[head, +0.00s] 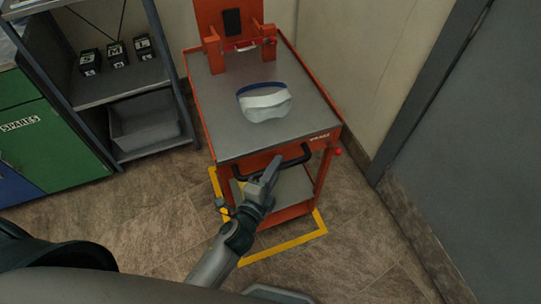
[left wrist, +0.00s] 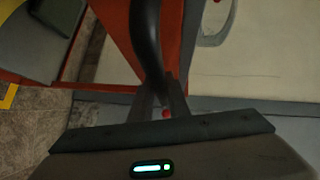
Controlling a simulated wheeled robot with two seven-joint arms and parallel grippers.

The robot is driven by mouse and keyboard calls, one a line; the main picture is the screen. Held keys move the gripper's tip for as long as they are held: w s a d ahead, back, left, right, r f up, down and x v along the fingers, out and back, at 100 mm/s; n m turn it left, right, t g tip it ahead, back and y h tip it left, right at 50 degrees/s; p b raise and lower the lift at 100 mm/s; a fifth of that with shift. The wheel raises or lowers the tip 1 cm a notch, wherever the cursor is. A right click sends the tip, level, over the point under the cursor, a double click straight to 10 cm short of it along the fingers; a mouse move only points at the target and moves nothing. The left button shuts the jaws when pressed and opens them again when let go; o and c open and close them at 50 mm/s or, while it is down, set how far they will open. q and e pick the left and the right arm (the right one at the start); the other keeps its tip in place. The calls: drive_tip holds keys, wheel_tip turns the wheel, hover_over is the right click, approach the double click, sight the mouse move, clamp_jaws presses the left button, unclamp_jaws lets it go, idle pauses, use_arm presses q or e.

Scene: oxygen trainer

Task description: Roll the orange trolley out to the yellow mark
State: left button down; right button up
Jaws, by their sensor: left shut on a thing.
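The orange trolley (head: 226,136) stands against the back wall, with a grey top and a lower shelf. A black handle bar (head: 295,160) runs across its front. A yellow mark (head: 303,240) shows as an outline on the floor around the trolley's base and in front of it; part of it is hidden by the trolley and my arm. In the left wrist view the dark handle (left wrist: 146,40) runs down between the fingers. My right gripper is not in view.
A white mask-like item with a blue band (head: 265,103) lies on the trolley top. A grey shelf rack with a grey bin (head: 146,122) and a green cabinet (head: 50,140) stand left. A grey door (head: 470,130) is at the right. Floor in front is clear.

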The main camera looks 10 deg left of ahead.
use_arm(q)
drive_tip(key=s+d, duration=0.1)
drive_tip(key=s, duration=0.1)
drive_tip(key=s+d, duration=0.1)
drive_tip(key=s, duration=0.1)
drive_tip(key=shift+d, duration=0.3)
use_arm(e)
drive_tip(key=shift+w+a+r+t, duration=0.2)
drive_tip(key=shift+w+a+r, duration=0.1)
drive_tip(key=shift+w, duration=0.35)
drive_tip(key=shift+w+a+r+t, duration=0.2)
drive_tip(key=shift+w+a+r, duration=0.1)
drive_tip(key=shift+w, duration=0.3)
use_arm(q)
drive_tip(key=c, duration=1.7)
unclamp_jaws()
drive_tip(key=shift+c, duration=0.2)
drive_tip(key=shift+o, duration=0.3)
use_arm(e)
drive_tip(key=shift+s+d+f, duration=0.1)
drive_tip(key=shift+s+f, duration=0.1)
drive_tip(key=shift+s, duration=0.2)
